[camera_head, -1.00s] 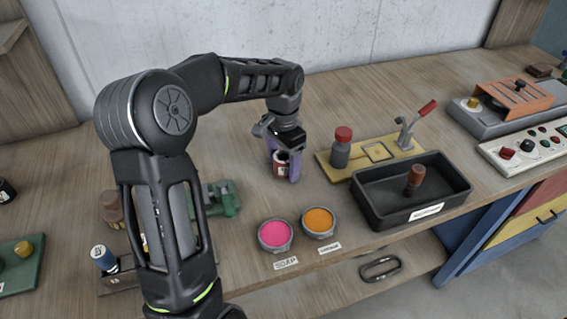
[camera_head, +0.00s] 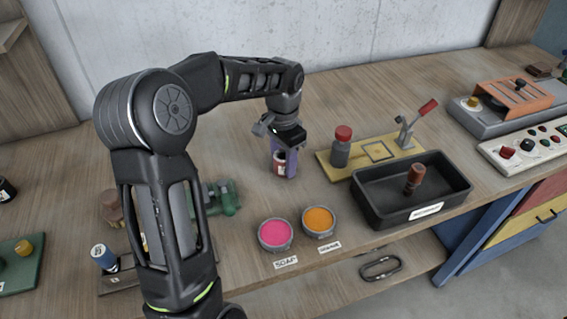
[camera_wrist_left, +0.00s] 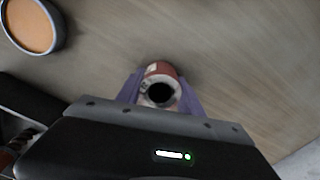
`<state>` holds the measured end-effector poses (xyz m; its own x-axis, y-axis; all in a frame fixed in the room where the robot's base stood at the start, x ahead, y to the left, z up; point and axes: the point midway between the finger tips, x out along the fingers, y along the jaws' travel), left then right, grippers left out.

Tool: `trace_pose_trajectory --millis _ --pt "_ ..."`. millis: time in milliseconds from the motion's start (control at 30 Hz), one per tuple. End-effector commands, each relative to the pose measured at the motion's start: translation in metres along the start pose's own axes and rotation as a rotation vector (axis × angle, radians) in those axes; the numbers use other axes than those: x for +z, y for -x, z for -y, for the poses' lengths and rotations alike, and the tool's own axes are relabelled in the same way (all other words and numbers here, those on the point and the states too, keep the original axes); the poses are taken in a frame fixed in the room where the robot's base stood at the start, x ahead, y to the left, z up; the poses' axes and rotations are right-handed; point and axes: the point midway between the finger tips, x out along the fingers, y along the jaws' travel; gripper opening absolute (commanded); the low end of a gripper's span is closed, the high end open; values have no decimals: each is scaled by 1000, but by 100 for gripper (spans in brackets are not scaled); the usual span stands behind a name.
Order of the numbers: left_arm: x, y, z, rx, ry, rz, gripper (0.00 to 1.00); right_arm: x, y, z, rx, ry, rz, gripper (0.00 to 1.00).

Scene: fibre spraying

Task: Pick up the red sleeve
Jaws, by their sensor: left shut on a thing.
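The red sleeve (camera_head: 280,167) is a small red cylinder with a pale label and a dark hole in its end. It stands on the bench behind the pink and orange bowls. My left gripper (camera_head: 284,160) points down over it, with purple fingers on both sides. In the left wrist view the sleeve (camera_wrist_left: 160,84) sits between the two purple fingers (camera_wrist_left: 160,92), which are shut on it. I cannot tell whether it is clear of the wood. My right gripper does not show.
A pink bowl (camera_head: 275,234) and an orange bowl (camera_head: 319,221) stand in front. A black tray (camera_head: 450,190) with a brown-red handled piece (camera_head: 414,178) is to the right. A green device (camera_head: 222,197) is left.

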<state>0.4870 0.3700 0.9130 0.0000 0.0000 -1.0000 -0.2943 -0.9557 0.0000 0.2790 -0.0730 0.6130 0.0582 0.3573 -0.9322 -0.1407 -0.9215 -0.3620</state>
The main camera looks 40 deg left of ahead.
Motion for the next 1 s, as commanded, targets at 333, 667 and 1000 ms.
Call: trace_pose_trajectory --millis 333,667,1000 --pt "0 0 0 0 0 0 1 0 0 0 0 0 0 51" --pt "0 0 0 0 0 -1 0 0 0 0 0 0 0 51" --pt "-1 26 0 -2 1 -4 0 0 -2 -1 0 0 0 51"
